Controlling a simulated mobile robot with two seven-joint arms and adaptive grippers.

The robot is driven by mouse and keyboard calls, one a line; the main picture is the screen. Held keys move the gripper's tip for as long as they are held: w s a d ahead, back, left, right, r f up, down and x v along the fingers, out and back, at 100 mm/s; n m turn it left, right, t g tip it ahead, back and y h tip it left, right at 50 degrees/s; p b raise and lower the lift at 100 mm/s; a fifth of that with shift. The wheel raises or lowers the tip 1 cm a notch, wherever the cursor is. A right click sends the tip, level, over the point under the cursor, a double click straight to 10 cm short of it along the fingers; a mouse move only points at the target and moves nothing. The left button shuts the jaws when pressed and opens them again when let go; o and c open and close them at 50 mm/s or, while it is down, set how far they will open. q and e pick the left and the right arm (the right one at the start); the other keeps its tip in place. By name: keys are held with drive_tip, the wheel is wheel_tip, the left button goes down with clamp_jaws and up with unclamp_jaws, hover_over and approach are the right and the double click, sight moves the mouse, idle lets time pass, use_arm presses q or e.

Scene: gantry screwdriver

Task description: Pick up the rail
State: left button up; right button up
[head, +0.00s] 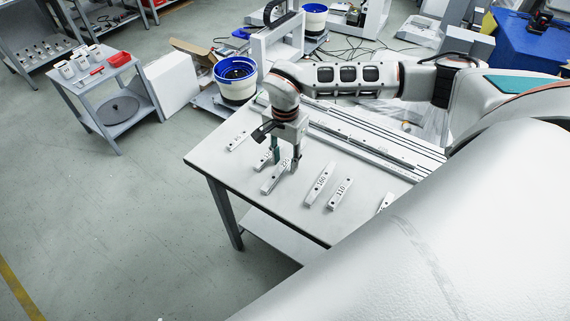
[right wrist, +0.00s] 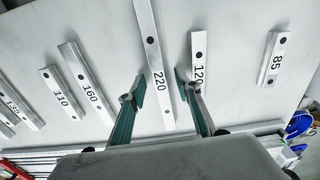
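Several short grey rails lie flat on the white table. In the right wrist view, the rail marked 220 (right wrist: 155,65) lies between the two green-padded fingers of my right gripper (right wrist: 160,88), which is open. The rail marked 120 (right wrist: 198,68) lies just right of it, close to the right finger and partly hidden by it. Rails 160 (right wrist: 86,80), 110 (right wrist: 63,93) and 85 (right wrist: 271,58) lie farther off. In the head view, my right gripper (head: 285,160) points down over rail 220 (head: 272,181). Whether the fingers touch it is unclear. My left gripper is out of view.
Long rails (head: 365,150) lie along the table's back side, behind the short ones. The table's (head: 225,167) front left corner is bare. A blue-rimmed bucket (head: 236,85) stands beyond the table. A grey cart (head: 105,90) stands apart at the left.

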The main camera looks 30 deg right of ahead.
clamp_jaws()
drive_tip(key=shift+r, duration=0.1)
drive_tip(key=shift+r, duration=0.15)
